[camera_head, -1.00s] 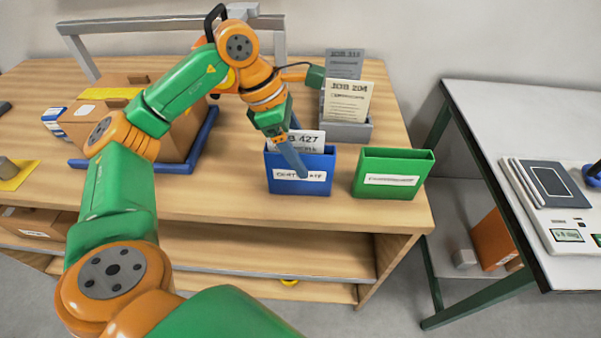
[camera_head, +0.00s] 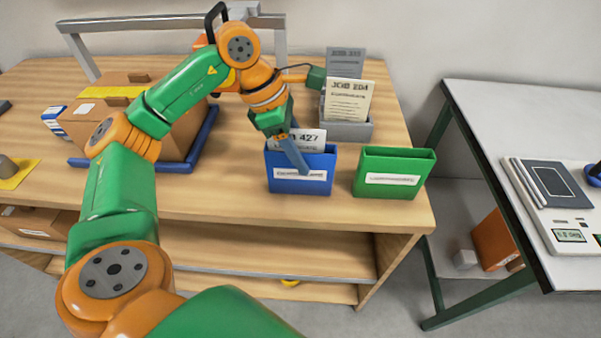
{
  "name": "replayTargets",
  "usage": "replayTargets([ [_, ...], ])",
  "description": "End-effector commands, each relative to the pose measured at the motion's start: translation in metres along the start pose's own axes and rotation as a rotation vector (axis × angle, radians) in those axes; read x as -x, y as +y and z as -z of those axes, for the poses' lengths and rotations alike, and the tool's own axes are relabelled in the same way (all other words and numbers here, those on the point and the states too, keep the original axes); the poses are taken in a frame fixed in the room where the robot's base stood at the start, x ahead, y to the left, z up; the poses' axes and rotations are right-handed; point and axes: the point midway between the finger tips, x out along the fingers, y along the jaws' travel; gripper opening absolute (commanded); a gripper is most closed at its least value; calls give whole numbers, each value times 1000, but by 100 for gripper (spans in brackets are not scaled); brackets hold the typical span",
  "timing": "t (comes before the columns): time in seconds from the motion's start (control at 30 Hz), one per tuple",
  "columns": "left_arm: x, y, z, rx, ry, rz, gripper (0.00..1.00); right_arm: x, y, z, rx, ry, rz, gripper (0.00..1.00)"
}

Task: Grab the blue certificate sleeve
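The blue certificate sleeve (camera_head: 313,181) stands upright near the front edge of the wooden table. A white paper marked 427 (camera_head: 309,139) sticks out of its top. My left gripper (camera_head: 295,161) reaches down from above and behind, with a finger over the sleeve's front face, covering part of its label. I cannot tell whether it touches the sleeve, or whether the fingers are apart or closed on it. My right gripper is not in view.
A green sleeve (camera_head: 395,175) stands close on the right. Behind it is a grey holder (camera_head: 347,130) with papers. A cardboard box (camera_head: 187,137) sits in a blue tray (camera_head: 203,141) on the left. A white table with a scale (camera_head: 556,215) is at right, across a gap.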

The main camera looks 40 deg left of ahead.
Motion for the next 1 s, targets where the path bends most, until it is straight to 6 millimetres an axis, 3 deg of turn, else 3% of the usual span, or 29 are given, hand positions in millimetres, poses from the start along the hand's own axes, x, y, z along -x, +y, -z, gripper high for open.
replayTargets([
  [0.03, 0, 0, 0, 0, 0, 0, 32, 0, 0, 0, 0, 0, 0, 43],
  [0.13, 0, 0, 0, 0, 0, 0, 5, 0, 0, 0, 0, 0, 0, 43],
  [0.17, 0, 0, 0, 0, 0, 0, 0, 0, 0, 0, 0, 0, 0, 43],
  [1.0, 0, 0, 0, 0, 0, 0, 0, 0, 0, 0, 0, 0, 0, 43],
])
